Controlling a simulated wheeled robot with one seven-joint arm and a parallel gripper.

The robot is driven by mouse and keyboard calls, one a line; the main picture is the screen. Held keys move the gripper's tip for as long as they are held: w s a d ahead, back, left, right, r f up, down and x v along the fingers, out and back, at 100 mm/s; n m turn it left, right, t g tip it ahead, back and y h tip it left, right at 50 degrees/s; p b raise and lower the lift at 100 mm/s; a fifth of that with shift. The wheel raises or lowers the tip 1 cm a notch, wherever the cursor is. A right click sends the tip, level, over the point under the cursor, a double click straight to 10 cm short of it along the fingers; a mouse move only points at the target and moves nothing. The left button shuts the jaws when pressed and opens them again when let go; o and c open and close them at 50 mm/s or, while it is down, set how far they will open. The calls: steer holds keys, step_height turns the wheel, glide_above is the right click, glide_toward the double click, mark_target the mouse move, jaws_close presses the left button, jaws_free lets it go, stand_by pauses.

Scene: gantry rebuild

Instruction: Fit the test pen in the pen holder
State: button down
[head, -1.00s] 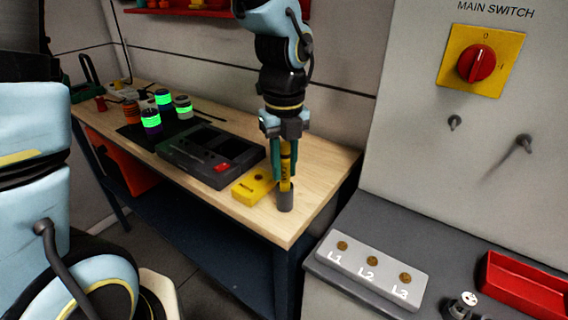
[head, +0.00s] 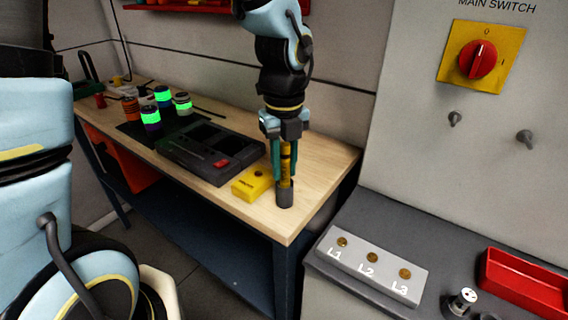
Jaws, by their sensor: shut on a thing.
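The test pen (head: 285,168) is a slim yellow stick with dark marks, upright at the right end of the wooden bench. My gripper (head: 283,170) points straight down, with its green fingers shut on the pen from either side. Directly under the fingers stands a short dark grey cylinder (head: 285,194), which looks like the pen holder. The pen's lower end meets the top of this cylinder. I cannot tell how deep it sits, as the rim is small and the fingers are close.
A yellow block (head: 249,186) with a dark round spot lies just left of the cylinder. A dark grey case (head: 200,169) with a red part lies further left, then several banded cylinders on a black mat. The bench edge (head: 293,239) is close in front. A grey cabinet stands right.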

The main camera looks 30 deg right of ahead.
steer(key=shift+f, duration=0.2)
steer(key=c, duration=1)
jaws_free()
steer(key=shift+r, duration=0.15)
step_height(320, 180, up, 9)
steer(key=p, duration=0.8)
steer(key=shift+f+p, duration=0.2)
steer(key=shift+p, duration=0.15)
steer(key=shift+r, duration=1.1)
